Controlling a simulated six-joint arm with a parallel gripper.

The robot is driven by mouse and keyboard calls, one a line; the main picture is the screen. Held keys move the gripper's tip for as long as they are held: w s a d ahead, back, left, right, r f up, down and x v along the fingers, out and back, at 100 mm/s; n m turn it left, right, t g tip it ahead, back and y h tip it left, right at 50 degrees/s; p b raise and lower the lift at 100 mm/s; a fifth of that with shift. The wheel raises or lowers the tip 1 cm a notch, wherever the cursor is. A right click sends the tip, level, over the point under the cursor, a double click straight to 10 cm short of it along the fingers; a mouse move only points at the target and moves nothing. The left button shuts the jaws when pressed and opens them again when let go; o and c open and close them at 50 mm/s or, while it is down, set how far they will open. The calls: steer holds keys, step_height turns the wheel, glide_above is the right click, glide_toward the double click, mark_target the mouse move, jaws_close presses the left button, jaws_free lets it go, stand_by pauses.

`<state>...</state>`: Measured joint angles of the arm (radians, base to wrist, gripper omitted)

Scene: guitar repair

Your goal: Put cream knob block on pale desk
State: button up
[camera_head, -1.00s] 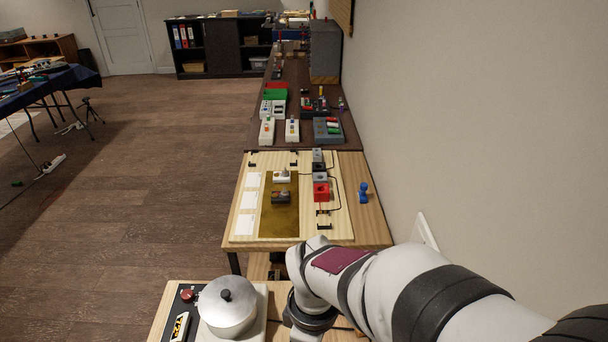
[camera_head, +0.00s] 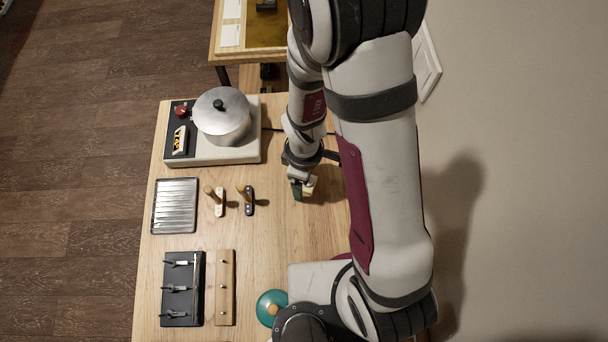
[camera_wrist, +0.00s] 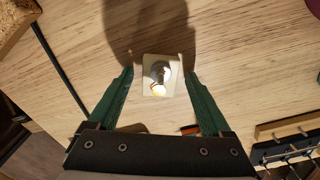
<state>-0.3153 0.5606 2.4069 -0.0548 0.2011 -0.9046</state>
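The cream knob block (camera_wrist: 148,62) is a small pale square with a shiny round metal knob on top. In the wrist view it lies on the light wood desk (camera_wrist: 235,60), between and just ahead of my green fingertips. My gripper (camera_wrist: 158,73) is open, with a visible gap on each side of the block. In the head view my gripper (camera_head: 303,190) is low over the right part of the desk (camera_head: 140,285), with part of the cream block (camera_head: 311,186) showing beside a dark finger. Whether the fingers reach down around the block is unclear.
A hotplate with a silver pot (camera_head: 222,117) stands at the back left. A ridged metal tray (camera_head: 175,206), two wooden-handled tools (camera_head: 217,201), a black rack (camera_head: 182,288), a wooden strip (camera_head: 225,287) and a teal disc (camera_head: 270,307) lie left and in front. Bare desk lies between.

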jaws_close()
